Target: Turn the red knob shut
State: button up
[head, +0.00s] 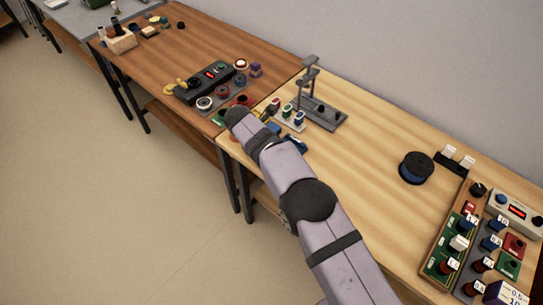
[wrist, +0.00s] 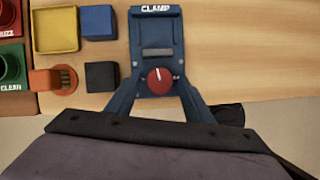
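The red knob (wrist: 160,81) sits at the near end of a blue block marked CLAMP (wrist: 155,28) in the wrist view. The white line on the knob points roughly up in the picture. A grey bar (wrist: 157,53) lies across the block just beyond the knob. My gripper (wrist: 158,84) is open, with one dark blue finger on each side of the knob. I cannot tell whether either finger touches it. In the head view my arm covers most of the gripper, and the knob cannot be made out there.
Left of the clamp are a yellow tray (wrist: 56,30), a blue block (wrist: 98,22), a dark block (wrist: 101,76) and an orange block (wrist: 43,79). A grey stand (head: 320,112) is behind on the table. A dark spool (head: 416,168) is farther right, with clear wood between.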

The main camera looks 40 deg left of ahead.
jog(key=c, duration=0.8)
jog(key=shift+w+a+f+m+b, duration=0.15)
jog(key=shift+m+b, duration=0.25)
jog(key=shift+b, duration=0.45)
jog(key=shift+r+m+h+b, duration=0.2)
jog(key=shift+m+h+b, duration=0.1)
jog(key=shift+m+b, duration=0.1)
jog(key=o, duration=1)
jog(key=shift+o, duration=0.2)
jog(key=d+v, duration=0.1)
jog(key=v, duration=0.6)
jog(key=shift+a+r+p, duration=0.2)
jog(key=shift+a+p, duration=0.15)
jog(key=shift+a, duration=0.15)
